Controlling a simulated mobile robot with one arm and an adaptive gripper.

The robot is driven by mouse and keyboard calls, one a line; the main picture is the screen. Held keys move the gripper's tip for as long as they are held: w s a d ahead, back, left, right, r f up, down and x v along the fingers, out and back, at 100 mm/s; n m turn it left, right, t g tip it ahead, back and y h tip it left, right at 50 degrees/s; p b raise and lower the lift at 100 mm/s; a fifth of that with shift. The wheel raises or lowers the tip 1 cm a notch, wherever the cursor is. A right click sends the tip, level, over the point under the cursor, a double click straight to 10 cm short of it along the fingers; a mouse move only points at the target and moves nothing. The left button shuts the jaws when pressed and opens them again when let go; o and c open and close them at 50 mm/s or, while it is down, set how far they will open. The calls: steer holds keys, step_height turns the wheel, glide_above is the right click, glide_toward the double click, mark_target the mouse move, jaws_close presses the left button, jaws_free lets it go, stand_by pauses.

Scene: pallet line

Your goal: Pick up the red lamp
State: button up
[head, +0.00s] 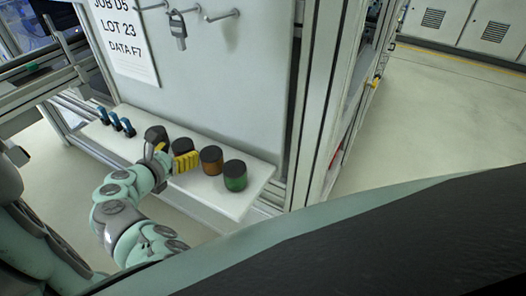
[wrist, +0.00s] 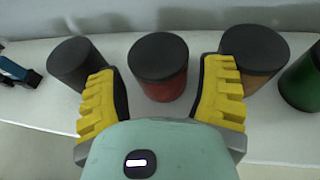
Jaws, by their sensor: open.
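The red lamp is a short cylinder with a dark cap. In the wrist view the red lamp (wrist: 160,85) stands upright on the shelf, between and a little beyond the tips of my gripper (wrist: 160,88). The yellow ribbed fingers are spread apart, with nothing held between them. In the head view my gripper (head: 174,162) is at the shelf and covers most of the red lamp; its dark cap (head: 183,146) shows behind the fingers. I cannot tell whether either finger touches the lamp.
A dark grey lamp (wrist: 78,62) stands left of the red one. An amber lamp (head: 211,160) and a green lamp (head: 234,176) stand to its right. Blue-handled items (head: 116,122) sit at the shelf's left. A white panel (head: 235,80) rises behind the shelf (head: 245,203).

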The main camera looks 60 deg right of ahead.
steer(key=shift+x, duration=1.45)
steer(key=shift+s, duration=0.1)
steer(key=c, duration=0.9)
steer(key=shift+o, duration=0.2)
